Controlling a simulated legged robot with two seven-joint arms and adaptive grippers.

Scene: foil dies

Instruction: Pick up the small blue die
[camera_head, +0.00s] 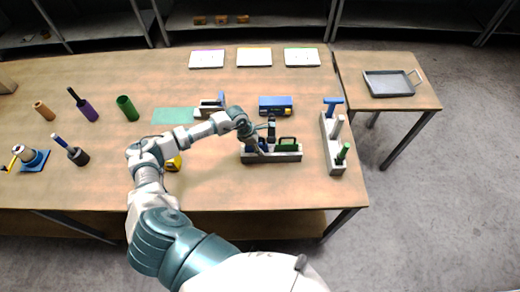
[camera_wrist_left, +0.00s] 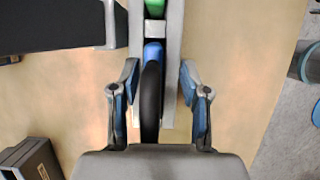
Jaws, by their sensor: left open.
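A small blue die (camera_wrist_left: 153,52) with a dark rounded handle (camera_wrist_left: 151,105) sits in a grey holder (camera_wrist_left: 172,50), in front of my left gripper in the left wrist view. A green die (camera_wrist_left: 155,8) is farther along the same holder. In the head view the holder (camera_head: 256,158) lies near the table's right end, with the green die (camera_head: 286,145) in its right part. My left gripper (camera_head: 263,138) is over its left part and hides much of the blue die. Its fingers (camera_wrist_left: 159,85) are open, one on each side of the dark handle, with nothing clamped. My right gripper is not in view.
A grey rack (camera_head: 335,168) with blue, grey and green handled tools stands right of the holder. A blue box (camera_head: 275,106) lies behind it. A tray (camera_head: 388,84) sits on the side table. Several tools stand at left. Bare table lies in front of the holder.

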